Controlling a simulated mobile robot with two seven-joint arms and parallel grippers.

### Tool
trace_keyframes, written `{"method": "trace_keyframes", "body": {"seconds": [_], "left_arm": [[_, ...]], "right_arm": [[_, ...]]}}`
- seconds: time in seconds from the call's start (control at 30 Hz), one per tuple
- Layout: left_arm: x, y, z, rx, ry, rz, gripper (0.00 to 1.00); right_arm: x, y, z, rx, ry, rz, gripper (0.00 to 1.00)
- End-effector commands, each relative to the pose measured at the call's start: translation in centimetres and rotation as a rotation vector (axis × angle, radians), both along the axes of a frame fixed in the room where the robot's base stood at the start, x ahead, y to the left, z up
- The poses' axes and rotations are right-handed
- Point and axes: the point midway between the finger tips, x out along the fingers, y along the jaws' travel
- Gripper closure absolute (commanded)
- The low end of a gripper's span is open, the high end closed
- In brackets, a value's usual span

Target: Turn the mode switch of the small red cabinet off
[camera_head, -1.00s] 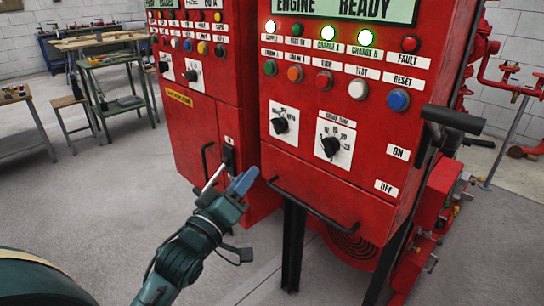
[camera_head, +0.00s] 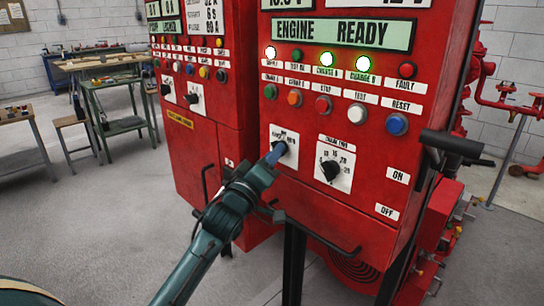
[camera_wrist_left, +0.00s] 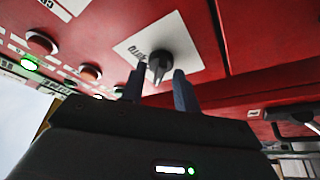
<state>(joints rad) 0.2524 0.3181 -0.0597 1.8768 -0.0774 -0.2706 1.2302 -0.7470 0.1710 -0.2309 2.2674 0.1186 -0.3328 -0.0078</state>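The nearer red cabinet (camera_head: 330,223) carries a display reading ENGINE READY. Its mode switch (camera_head: 277,147) is a black knob on a white plate, at the left of two such knobs. The switch also shows in the wrist view (camera_wrist_left: 160,64), with part of the plate's lettering visible. My left gripper (camera_head: 275,155) is at this knob and partly covers it in the head view. In the wrist view, the fingers of my left gripper (camera_wrist_left: 160,84) are spread on both sides of the knob, with small gaps seen. My right gripper is not in view.
A second knob (camera_head: 331,170) sits right of the switch. Buttons and lit lamps are above. A black handle bar (camera_head: 318,237) runs below, and a black lever (camera_head: 452,143) sticks out at the right. Another red cabinet (camera_head: 200,150) stands at the left.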

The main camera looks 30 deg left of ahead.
Motion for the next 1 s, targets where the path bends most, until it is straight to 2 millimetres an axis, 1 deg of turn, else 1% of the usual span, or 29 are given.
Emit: {"method": "trace_keyframes", "body": {"seconds": [0.3,0.67,0.7,1.0], "left_arm": [[0.26,-0.01,0.06,0.001,0.000,0.000,0.69],[0.23,-0.02,0.06,0.001,0.000,0.000,0.99],[0.23,-0.03,0.05,0.001,0.000,0.000,1.00],[0.23,-0.01,0.03,0.007,-0.002,0.001,1.00]], "right_arm": [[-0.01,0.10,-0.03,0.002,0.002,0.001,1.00],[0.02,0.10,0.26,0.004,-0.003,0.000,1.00],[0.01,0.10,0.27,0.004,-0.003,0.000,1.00],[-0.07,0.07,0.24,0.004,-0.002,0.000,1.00]]}}
